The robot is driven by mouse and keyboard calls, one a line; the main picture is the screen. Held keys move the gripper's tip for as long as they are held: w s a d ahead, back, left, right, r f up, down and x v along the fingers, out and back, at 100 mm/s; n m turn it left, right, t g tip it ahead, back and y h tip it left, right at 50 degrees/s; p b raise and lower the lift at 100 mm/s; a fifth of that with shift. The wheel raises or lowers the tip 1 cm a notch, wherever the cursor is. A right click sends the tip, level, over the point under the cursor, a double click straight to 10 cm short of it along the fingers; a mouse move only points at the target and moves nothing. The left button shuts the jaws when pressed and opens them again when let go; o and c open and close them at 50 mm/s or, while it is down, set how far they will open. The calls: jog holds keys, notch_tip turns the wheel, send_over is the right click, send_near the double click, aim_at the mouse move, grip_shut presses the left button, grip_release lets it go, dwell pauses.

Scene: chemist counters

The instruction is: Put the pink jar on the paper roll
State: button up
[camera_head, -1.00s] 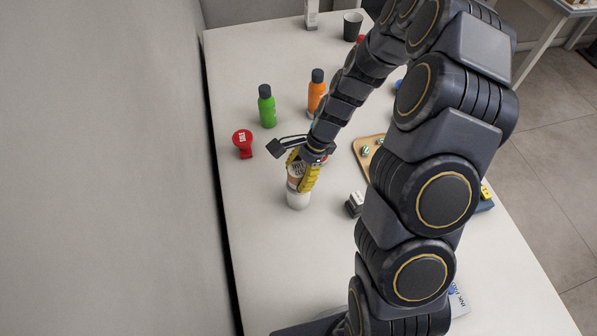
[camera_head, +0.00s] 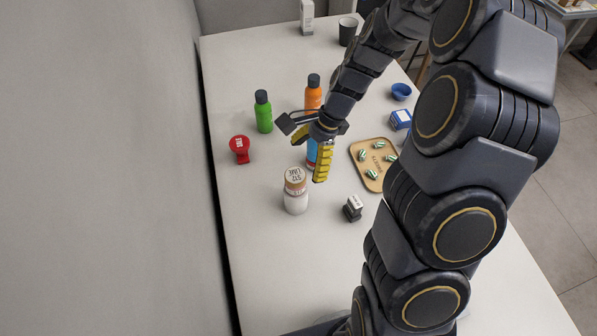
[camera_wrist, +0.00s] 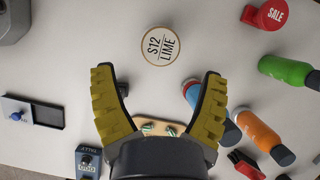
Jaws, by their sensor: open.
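The pink jar (camera_head: 295,186) has a tan lid marked "S12 LIME" and looks pale in this light. It appears to stand upright on a white cylinder, seemingly the paper roll (camera_head: 296,206), on the counter. In the wrist view the jar's round lid (camera_wrist: 161,46) lies ahead of and between the fingertips, and the roll is hidden below it. My gripper (camera_head: 311,153) is open and empty, with yellow-padded fingers. It is apart from the jar, above and behind it to the right. Both fingers (camera_wrist: 158,76) are spread in the wrist view.
A black stamp (camera_head: 352,208) stands right of the roll, and a wooden tray (camera_head: 357,152) with striped sweets lies behind it. A blue bottle (camera_head: 311,158) is partly hidden by my gripper. Green (camera_head: 263,113) and orange (camera_head: 313,92) bottles and a red sale sign (camera_head: 240,147) stand farther back. The front left is clear.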

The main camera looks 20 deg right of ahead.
jog(key=v, duration=0.5)
jog(key=s+a+r+n+h, duration=0.2)
jog(key=s+a+r+n, duration=0.3)
jog(key=s+r+n, duration=0.4)
jog(key=s+r+n+g+h, duration=0.1)
jog(key=s+n, duration=0.6)
jog(key=s, duration=0.7)
jog(key=shift+d+h, duration=0.2)
jog(key=shift+h, duration=0.6)
jog(key=shift+s, duration=0.1)
